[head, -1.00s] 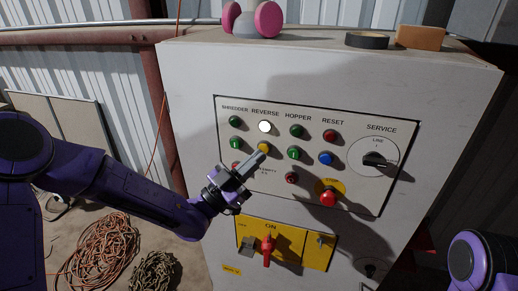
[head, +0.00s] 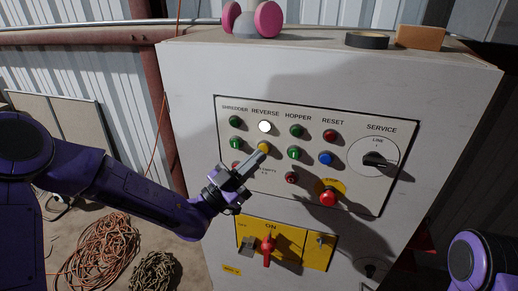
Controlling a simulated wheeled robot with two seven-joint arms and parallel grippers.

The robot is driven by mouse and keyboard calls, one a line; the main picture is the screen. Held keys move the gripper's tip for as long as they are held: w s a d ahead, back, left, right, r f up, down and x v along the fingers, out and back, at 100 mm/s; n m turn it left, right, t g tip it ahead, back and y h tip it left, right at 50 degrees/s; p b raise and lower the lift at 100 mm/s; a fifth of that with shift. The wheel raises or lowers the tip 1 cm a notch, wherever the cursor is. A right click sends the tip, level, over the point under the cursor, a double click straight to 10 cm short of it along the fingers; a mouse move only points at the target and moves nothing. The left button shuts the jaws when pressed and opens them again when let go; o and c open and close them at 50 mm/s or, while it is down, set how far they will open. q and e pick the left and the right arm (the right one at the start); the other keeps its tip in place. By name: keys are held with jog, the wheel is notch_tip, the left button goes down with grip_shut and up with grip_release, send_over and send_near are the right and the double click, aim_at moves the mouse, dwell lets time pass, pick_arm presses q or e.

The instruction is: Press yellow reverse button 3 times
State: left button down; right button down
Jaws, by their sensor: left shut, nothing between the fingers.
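The yellow reverse button (head: 263,146) is on the control panel (head: 355,198), in the REVERSE column below a lit white lamp (head: 264,127). My left gripper (head: 261,154) is shut and empty. Its fingertips are at the lower edge of the yellow button and cover part of it; I cannot tell whether they touch it. My right gripper is out of view; only part of my right arm shows at the lower right.
Green buttons (head: 294,153), a blue button (head: 325,158) and a red stop button (head: 328,197) are close by. A red switch handle (head: 267,249) sits on a yellow plate below. Ear defenders (head: 268,19), tape (head: 367,40) and an orange block (head: 420,37) lie on top.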

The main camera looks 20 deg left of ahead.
pick_arm(q)
jog(key=shift+w+b, duration=0.3)
jog(key=shift+w, duration=0.15)
jog(key=shift+w+b, duration=0.3)
jog(key=shift+w, duration=0.1)
dwell(0.5)
dwell(0.3)
jog(key=shift+s, duration=0.85)
jog(key=shift+s+b, duration=0.1)
jog(key=shift+b, duration=0.2)
jog(key=s, duration=0.4)
jog(key=shift+s+a+b, duration=0.1)
jog(key=shift+s+b, duration=0.25)
jog(key=shift+s, duration=0.05)
